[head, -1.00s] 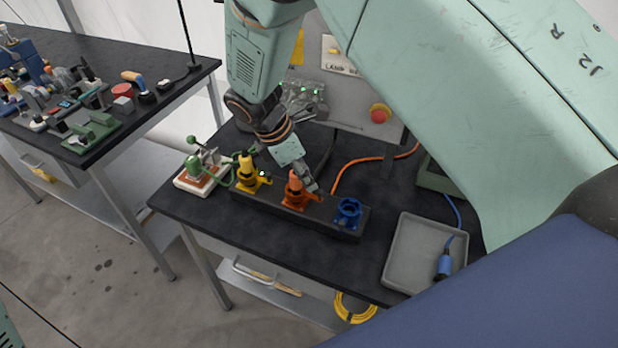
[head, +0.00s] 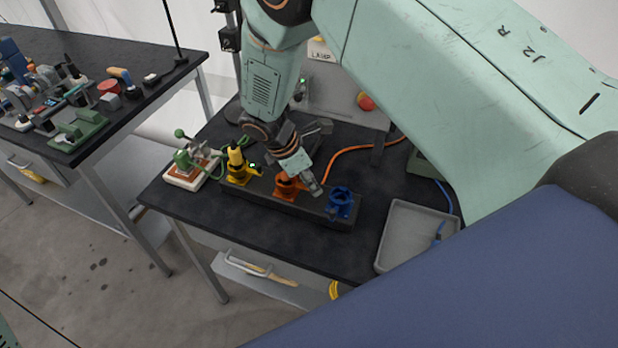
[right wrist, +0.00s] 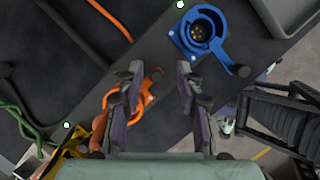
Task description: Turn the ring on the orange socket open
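The orange socket (head: 285,188) sits on the dark block (head: 262,197) on the table, between a yellow socket (head: 240,168) and a blue socket (head: 341,203). My right gripper (head: 314,188) is low over the orange socket's right side and partly hides it. In the right wrist view its two fingers (right wrist: 158,88) are apart. An orange lug (right wrist: 152,84) of the socket's ring shows between them, close to the left finger; contact cannot be told. The blue socket also shows in the right wrist view (right wrist: 203,33), uncapped, with contacts visible. My left gripper is not in view.
A grey tray (head: 391,238) lies at the right of the table. A device with a green lever (head: 190,160) stands at the left end. An orange cable (head: 345,156) runs behind the block. A second table (head: 147,92) with tools stands at the left.

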